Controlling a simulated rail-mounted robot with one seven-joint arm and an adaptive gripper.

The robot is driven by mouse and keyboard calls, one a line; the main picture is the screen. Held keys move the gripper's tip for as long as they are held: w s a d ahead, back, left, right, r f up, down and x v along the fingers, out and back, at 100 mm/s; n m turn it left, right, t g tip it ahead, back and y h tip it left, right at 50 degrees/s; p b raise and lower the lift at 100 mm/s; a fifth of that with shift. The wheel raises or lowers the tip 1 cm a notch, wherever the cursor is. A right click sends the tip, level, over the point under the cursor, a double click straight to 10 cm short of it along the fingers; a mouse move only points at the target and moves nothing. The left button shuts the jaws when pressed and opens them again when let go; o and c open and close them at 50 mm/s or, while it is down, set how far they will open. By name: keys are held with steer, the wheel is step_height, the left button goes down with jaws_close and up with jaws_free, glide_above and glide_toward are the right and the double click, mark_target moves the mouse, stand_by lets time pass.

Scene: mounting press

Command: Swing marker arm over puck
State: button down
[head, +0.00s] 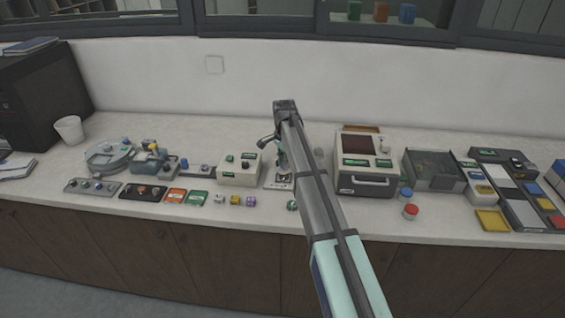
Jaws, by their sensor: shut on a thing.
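My arm reaches from the lower right across the bench. My gripper (285,104) is at its far dark end, above the pressing station. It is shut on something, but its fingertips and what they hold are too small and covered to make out. A dark hooked lever (266,141) sticks out to the left just below this end. I cannot tell if it is the marker arm. Under it, a grey base plate (283,181) with a black-and-white patch lies partly behind my arm. A small round green-topped piece (292,205) lies in front; I cannot tell if it is the puck.
A cream control box (239,169) stands left of the plate. A larger cream machine (365,163) stands right of my arm. Red (410,211) and blue (405,194) jars stand by it. The counter's back strip (225,130) is clear.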

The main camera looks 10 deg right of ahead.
steer(key=c, duration=1)
jaws_free()
steer(key=shift+w, duration=0.15)
step_height(320, 180, up, 12)
